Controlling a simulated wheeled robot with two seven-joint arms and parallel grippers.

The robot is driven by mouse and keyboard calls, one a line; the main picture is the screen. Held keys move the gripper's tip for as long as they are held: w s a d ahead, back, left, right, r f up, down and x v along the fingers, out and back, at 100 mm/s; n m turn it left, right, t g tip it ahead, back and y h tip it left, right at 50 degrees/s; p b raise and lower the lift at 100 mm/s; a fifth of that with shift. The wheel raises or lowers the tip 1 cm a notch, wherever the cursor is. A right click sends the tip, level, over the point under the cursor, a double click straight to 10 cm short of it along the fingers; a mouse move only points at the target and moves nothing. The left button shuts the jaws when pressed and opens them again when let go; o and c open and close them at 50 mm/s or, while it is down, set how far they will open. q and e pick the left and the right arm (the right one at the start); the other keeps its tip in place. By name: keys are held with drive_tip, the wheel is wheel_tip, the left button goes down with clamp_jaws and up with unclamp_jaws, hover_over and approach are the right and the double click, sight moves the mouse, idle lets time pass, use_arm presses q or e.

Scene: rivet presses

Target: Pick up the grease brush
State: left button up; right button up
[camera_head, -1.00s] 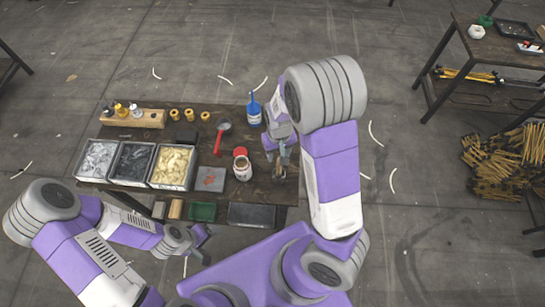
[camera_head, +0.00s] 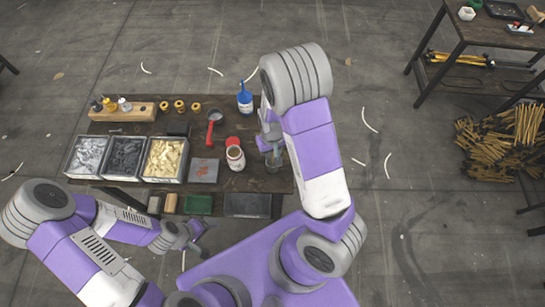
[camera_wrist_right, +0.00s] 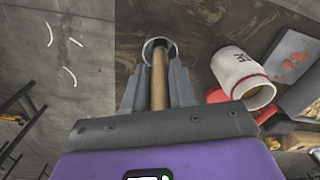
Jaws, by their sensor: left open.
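The grease brush shows in the right wrist view as a wooden handle (camera_wrist_right: 159,80) standing out of a round metal cup (camera_wrist_right: 152,43). In the head view, the cup (camera_head: 274,163) is near the table's right edge. My right gripper (camera_wrist_right: 158,88) is over the cup with one finger on each side of the handle; I cannot tell whether they press on it. The brush's lower end is hidden in the cup. My left gripper (camera_head: 200,240) is open and empty in front of the table, away from the brush.
A white jar (camera_head: 235,158) with a red lid (camera_head: 232,141) beside it stands left of the cup. A blue bottle (camera_head: 245,99), a red-handled tool (camera_head: 210,131) and several part bins (camera_head: 125,157) share the table (camera_head: 230,183).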

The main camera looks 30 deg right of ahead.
clamp_jaws()
wheel_tip(320, 180, up, 10)
drive_tip(key=shift+r+p, duration=0.1)
drive_tip(key=shift+p, duration=1.1)
